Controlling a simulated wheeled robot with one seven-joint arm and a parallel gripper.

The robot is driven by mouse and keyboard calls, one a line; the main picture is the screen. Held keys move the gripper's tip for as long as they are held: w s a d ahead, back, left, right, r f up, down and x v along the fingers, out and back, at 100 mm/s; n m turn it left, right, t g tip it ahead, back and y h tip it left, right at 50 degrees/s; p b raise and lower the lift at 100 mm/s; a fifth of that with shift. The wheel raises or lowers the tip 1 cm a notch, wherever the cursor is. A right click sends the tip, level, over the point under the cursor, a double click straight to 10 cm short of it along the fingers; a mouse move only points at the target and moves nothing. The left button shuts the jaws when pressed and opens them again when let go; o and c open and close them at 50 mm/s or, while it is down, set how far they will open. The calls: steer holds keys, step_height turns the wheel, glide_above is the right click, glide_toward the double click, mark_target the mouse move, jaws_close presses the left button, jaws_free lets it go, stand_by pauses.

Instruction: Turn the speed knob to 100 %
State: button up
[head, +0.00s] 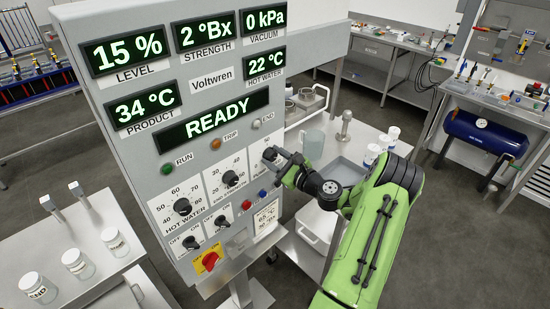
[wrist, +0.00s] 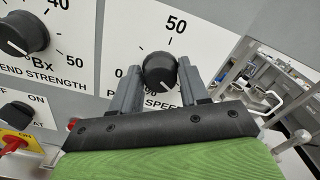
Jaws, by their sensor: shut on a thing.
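The speed knob (wrist: 160,70) is a round black knob on the grey panel, seen in the wrist view between the two fingers of my gripper (wrist: 160,77). The fingers are shut on its sides. A small white mark shows on the knob's lower right edge. The scale reads 0 at its left and 50 above it. The 100 end of the scale is not readable, and my gripper partly covers the SPEED label. In the head view, the knob (head: 270,154) is partly behind my gripper (head: 281,163) at the panel's right edge.
The END STRENGTH knob (head: 230,178) and HOT WATER knob (head: 182,206) sit to the left on the panel. The display (head: 217,122) reads READY. A bench with jugs stands behind.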

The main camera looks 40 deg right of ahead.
steer(key=o, duration=1.1)
steer(key=shift+c, duration=0.2)
steer(key=s+b, duration=0.3)
steer(key=s, duration=1.2)
steer(key=shift+s+d, duration=0.2)
steer(key=shift+s, duration=0.2)
